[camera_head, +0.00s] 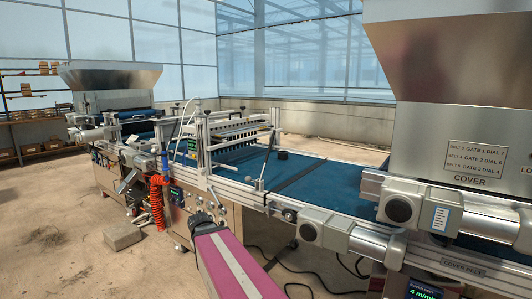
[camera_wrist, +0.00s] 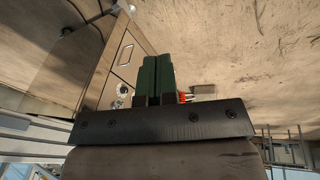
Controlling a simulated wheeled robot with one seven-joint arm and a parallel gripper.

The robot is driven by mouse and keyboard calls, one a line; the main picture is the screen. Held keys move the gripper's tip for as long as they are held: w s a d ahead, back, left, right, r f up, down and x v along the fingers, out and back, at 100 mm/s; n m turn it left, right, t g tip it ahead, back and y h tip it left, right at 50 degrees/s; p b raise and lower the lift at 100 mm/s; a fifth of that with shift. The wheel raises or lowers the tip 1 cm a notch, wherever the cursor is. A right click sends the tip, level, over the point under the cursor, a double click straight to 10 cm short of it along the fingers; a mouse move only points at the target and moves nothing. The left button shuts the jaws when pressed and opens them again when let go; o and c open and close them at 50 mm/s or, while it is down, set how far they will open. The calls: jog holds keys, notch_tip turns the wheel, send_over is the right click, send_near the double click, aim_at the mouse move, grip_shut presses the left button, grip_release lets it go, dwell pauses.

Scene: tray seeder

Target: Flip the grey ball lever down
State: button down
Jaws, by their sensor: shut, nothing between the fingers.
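A thin upright lever (camera_head: 262,172) stands on the near rail of the seeder, beside the blue belt; its small grey end is hard to make out. I cannot tell for sure that it is the grey ball lever. My gripper (camera_head: 202,217) is at the far end of my pink arm, in front of and below the rail, apart from the lever. In the wrist view its dark green fingers (camera_wrist: 158,75) are shut together and empty. No lever can be made out in the wrist view.
The blue belt (camera_head: 335,187) runs to a steel hopper (camera_head: 460,100) at right. A red coiled hose (camera_head: 157,200) hangs left of my gripper. A concrete block (camera_head: 122,236) and dark cables (camera_head: 300,268) lie on the floor. The wrist view shows a machine panel (camera_wrist: 125,55) and bare floor.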

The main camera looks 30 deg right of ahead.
jog(key=w+d+r+n+t+h, duration=0.15)
jog(key=w+d+r, duration=0.25)
jog(key=d+r, duration=0.4)
jog(key=w+d+r+n+t+h, duration=0.1)
jog(key=w+d+r+t+h, duration=0.1)
jog(key=w+d+r, duration=0.6)
jog(key=s+d+r+h, duration=0.1)
jog(key=d+r, duration=0.2)
jog(key=r, duration=0.5)
jog(key=s+d+r+n+t+h, duration=0.1)
jog(key=d+r, duration=0.3)
jog(key=r, duration=0.4)
jog(key=s+d+r+h, duration=0.1)
jog(key=d+r+h, duration=0.2)
jog(key=r, duration=0.5)
jog(key=shift+d+n, duration=0.35)
jog(key=shift+d, duration=0.05)
jog(key=x, duration=1.4)
jog(key=shift+a, duration=0.1)
jog(key=shift+w, duration=0.1)
